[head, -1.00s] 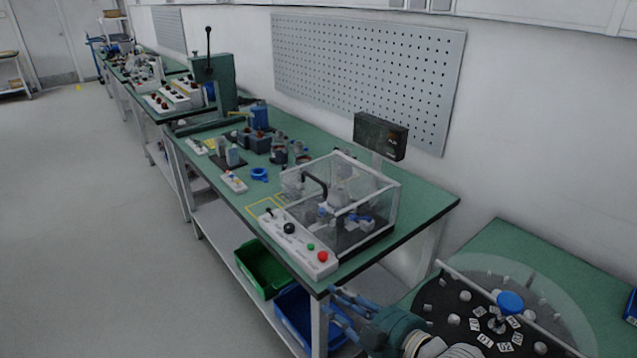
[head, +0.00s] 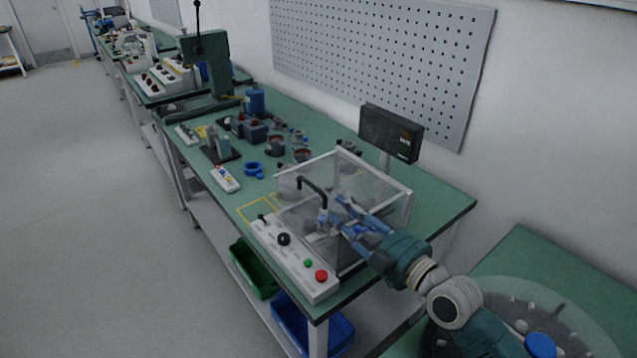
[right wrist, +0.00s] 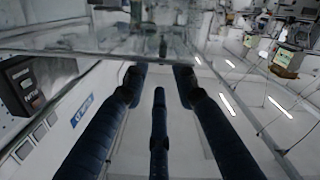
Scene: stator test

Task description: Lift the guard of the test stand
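The test stand has a white control panel (head: 297,262) with a black knob and green and red buttons. Its guard (head: 376,176) is a clear box with pale edges, down over the stand, with a black bent handle (head: 314,188) at its left front. My right gripper (head: 338,209) reaches in from the right, its blue fingers overlapping the guard near the handle's lower end. I cannot tell whether they touch it. In the right wrist view the fingers of this gripper (right wrist: 159,80) are spread with nothing between them, under a clear panel edge. My left gripper is not in view.
A dark display box (head: 391,132) stands on a post behind the guard. A blue ring (head: 253,169), motor parts and a green press (head: 205,65) are further left on the bench. Green (head: 252,268) and blue bins (head: 290,325) sit below. A round turntable (head: 560,312) is at lower right.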

